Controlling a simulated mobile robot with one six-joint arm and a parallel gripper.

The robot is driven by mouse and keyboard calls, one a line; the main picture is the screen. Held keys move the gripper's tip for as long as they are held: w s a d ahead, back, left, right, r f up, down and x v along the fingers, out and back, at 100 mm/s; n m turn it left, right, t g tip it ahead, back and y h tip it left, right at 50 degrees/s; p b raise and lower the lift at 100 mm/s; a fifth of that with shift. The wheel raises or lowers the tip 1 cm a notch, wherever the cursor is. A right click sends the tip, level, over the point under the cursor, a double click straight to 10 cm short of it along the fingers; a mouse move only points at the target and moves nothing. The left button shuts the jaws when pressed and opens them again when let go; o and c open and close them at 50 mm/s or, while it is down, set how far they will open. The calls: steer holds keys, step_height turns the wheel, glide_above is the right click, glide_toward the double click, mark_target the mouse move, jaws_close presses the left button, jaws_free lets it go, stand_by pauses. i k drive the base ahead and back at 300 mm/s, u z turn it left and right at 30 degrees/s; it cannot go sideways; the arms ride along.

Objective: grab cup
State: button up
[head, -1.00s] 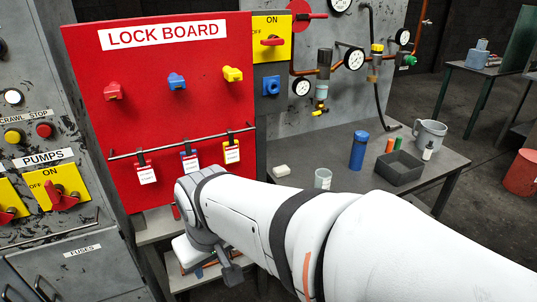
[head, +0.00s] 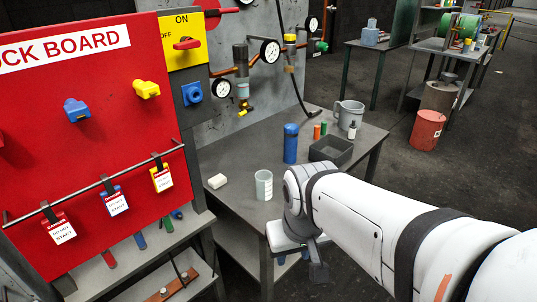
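A pale translucent cup (head: 264,185) with marks on its side stands upright on the grey table (head: 222,158), near its front edge. A larger grey mug with a handle (head: 350,115) stands at the table's back right. My arm comes in from the lower right, and its wrist is just right of the translucent cup, apart from it in the picture. My gripper (head: 318,270) shows only as a dark part hanging below the wrist, in front of the table. Its fingers are not clear, so I cannot tell whether it is open.
The red lock board (head: 85,130) with tags rises at left. Pipes and gauges stand behind. Open floor lies at right.

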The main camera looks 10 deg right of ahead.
mark_target(263, 178)
steer(key=z, duration=0.1)
steer(key=i, duration=1)
steer(key=z, duration=0.05)
